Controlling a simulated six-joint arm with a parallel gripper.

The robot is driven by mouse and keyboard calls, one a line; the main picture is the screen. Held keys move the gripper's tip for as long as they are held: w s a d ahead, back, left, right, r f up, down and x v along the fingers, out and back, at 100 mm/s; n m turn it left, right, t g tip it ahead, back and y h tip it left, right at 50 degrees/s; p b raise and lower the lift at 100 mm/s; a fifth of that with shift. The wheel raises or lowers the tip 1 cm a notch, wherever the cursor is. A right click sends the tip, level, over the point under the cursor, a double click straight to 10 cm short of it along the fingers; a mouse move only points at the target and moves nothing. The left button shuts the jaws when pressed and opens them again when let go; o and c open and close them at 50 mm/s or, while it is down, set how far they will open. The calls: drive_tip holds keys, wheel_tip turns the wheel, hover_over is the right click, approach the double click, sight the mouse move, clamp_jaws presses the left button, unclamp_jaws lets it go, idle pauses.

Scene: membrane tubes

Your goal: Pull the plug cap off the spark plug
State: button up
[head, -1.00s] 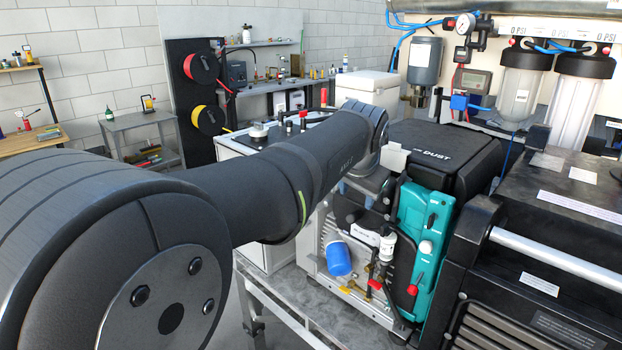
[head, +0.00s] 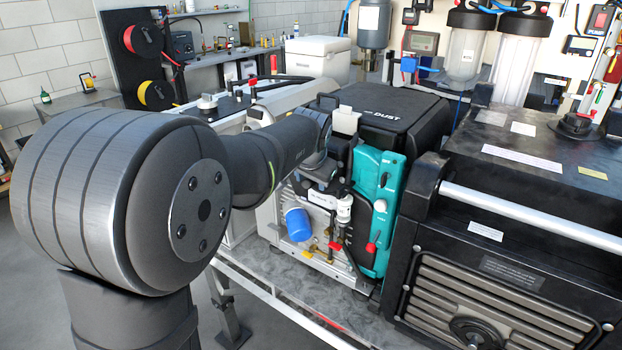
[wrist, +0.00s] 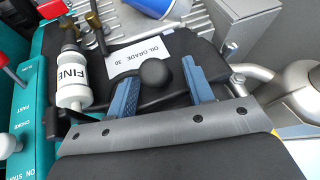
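The wrist view shows a round black knob, which looks like the plug cap (wrist: 155,73), in front of a black housing with a white "OIL GRADE 30" label (wrist: 138,48). My gripper (wrist: 160,75) is open, with one blue finger on each side of the cap. I cannot tell whether either finger touches it. The spark plug itself is hidden. In the head view my gripper (head: 318,182) is at the front of the teal and black engine unit (head: 375,195), partly hidden by my arm; the cap cannot be made out there.
A blue cylinder (head: 298,224) and brass fittings sit below my gripper. A large black machine (head: 500,270) stands close on the right.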

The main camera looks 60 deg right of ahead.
clamp_jaws()
drive_tip(key=shift+s+a+r, duration=0.25)
drive_tip(key=shift+a+r, duration=0.1)
drive_tip(key=shift+a, duration=0.55)
drive_tip(key=shift+s+a+r, duration=0.25)
drive_tip(key=shift+a+r, duration=0.1)
drive_tip(key=shift+a, duration=0.55)
drive_tip(key=shift+s+a+r, duration=0.25)
drive_tip(key=shift+a+r, duration=0.1)
drive_tip(key=shift+a, duration=0.55)
